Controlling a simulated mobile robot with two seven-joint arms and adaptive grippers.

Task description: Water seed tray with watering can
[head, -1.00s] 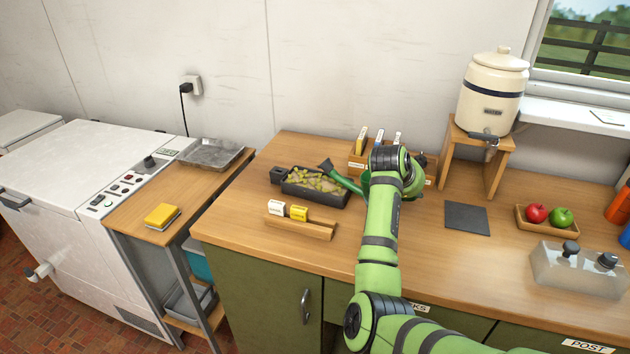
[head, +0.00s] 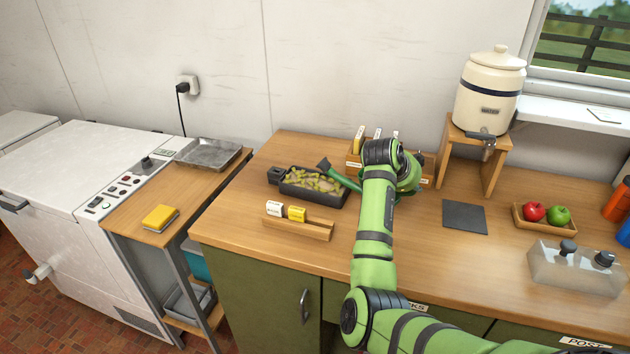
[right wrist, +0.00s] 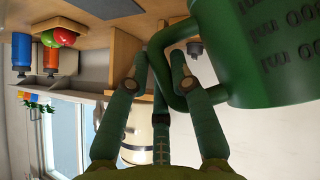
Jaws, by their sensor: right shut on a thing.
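The green watering can (head: 410,180) is held above the worktop, partly hidden behind my right arm. Its spout (head: 343,177) points left, with the rose over the right back edge of the black seed tray (head: 330,201). The seed tray holds pale soil and several yellow-green seedlings. In the right wrist view, my right gripper (right wrist: 162,68) is shut on the handle of the can, whose marked green body (right wrist: 275,50) fills the upper right. No water stream is visible. My left gripper is not in view.
A wooden holder with white and yellow labels (head: 298,229) stands in front of the tray. A label box (head: 354,165) is behind. A cream dispenser (head: 489,95) on a stand, a dark mat (head: 465,217) and a fruit tray (head: 521,226) are to the right.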

